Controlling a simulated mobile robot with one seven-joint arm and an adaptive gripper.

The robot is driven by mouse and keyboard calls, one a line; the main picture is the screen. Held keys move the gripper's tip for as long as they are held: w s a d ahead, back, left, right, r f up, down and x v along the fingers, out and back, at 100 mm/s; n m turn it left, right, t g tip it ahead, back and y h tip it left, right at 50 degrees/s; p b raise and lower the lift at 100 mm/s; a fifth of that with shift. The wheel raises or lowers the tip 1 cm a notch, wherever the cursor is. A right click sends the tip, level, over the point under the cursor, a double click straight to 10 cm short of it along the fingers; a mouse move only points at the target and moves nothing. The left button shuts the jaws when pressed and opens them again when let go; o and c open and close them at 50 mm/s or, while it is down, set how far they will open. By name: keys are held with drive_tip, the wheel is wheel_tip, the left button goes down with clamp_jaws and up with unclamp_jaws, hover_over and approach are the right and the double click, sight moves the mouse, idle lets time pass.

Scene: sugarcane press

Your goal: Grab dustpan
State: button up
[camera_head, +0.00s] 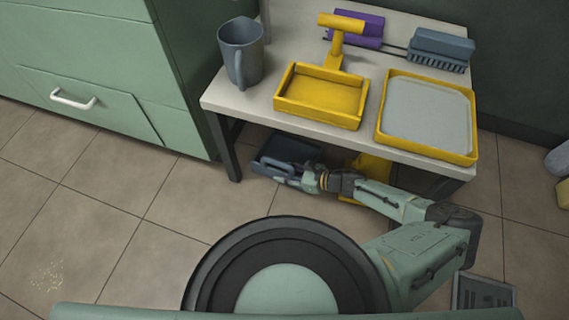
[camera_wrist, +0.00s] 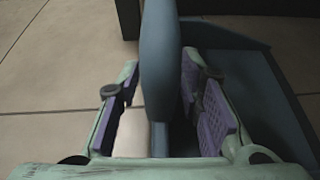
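A dark blue dustpan (camera_head: 292,148) lies on the floor under the front of the low table. A yellow dustpan (camera_head: 318,97) with an upright handle stands on the tabletop. My gripper (camera_head: 272,169) is low at the table's front edge, beside the blue dustpan. In the wrist view, the blue dustpan's upright handle (camera_wrist: 160,60) stands between the two purple-padded fingers of my gripper (camera_wrist: 165,100). The fingers are apart, with a gap showing on the left side of the handle. The blue pan (camera_wrist: 245,75) spreads to the right behind the right finger.
The table (camera_head: 225,100) also holds a grey mug (camera_head: 241,52), a yellow-rimmed tray (camera_head: 385,140), a blue brush (camera_head: 441,48) and a purple item (camera_head: 358,25). A yellow object (camera_head: 372,167) is under the table. A green cabinet (camera_head: 100,60) stands left.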

drive_tip(key=shift+c, duration=0.5)
clamp_jaws()
